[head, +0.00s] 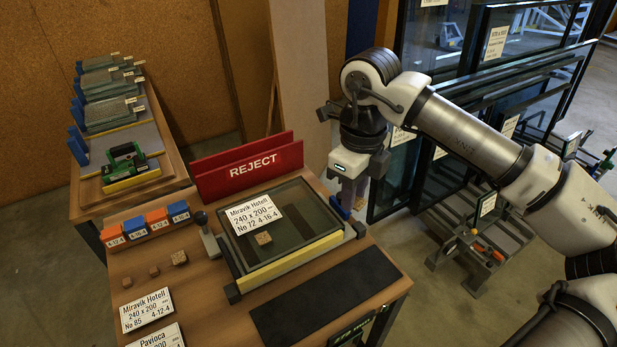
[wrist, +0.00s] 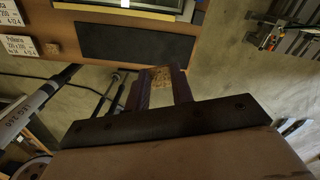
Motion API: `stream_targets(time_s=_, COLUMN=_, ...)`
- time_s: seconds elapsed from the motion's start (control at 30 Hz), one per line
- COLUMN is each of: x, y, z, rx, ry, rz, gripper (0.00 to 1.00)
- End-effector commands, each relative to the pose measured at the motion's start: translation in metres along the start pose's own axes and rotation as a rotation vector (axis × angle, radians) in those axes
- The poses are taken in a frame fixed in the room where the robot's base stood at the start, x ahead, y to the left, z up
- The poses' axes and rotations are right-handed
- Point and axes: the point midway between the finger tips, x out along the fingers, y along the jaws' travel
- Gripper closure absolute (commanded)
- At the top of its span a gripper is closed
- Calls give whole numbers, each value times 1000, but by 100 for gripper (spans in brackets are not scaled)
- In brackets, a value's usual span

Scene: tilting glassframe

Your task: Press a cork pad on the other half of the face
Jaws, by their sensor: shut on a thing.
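A glass pane (head: 283,252) lies in a tilted frame on the wooden bench, with a white label (head: 254,213) on it. One small cork pad (head: 263,238) sits on the left part of its face, below the label. A dark strip (head: 298,218) shows on the face to the right of the label. My gripper (head: 347,192) is beyond the bench's right edge, above the floor and apart from the pane. In the wrist view my gripper (wrist: 160,86) is shut on a cork pad (wrist: 161,77) between its fingertips.
Several loose cork cubes (head: 180,258) lie on the bench at left, near orange and blue blocks (head: 157,221). A red REJECT sign (head: 249,171) stands behind the frame. A knobbed clamp (head: 206,236) is at its left. A black mat (head: 326,297) lies bare in front.

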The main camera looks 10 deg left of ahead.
Motion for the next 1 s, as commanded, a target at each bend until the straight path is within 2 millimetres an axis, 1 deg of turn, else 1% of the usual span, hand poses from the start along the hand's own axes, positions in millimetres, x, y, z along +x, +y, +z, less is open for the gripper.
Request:
stream_targets(time_s=0.03, x=3, y=0, z=10, rx=-87, ry=0, rz=2, gripper=97)
stream_targets(time_s=0.1, x=9, y=-1, z=24, rx=-216, ry=-1, rz=4, gripper=97)
stream_targets(time_s=0.4, x=34, y=-2, z=77, rx=-764, ry=-2, rz=0, gripper=97)
stream_targets(time_s=0.6, x=48, y=-1, z=103, rx=-1054, ry=3, rz=-8, gripper=97)
stream_targets(time_s=0.7, x=53, y=-1, z=111, rx=-1144, ry=5, rz=-12, gripper=97)
stream_targets(time_s=0.8, x=55, y=-1, z=115, rx=-1194, ry=6, rz=-14, gripper=97)
stream_targets(time_s=1.0, x=56, y=0, z=116, rx=-1216, ry=7, rz=-15, gripper=97)
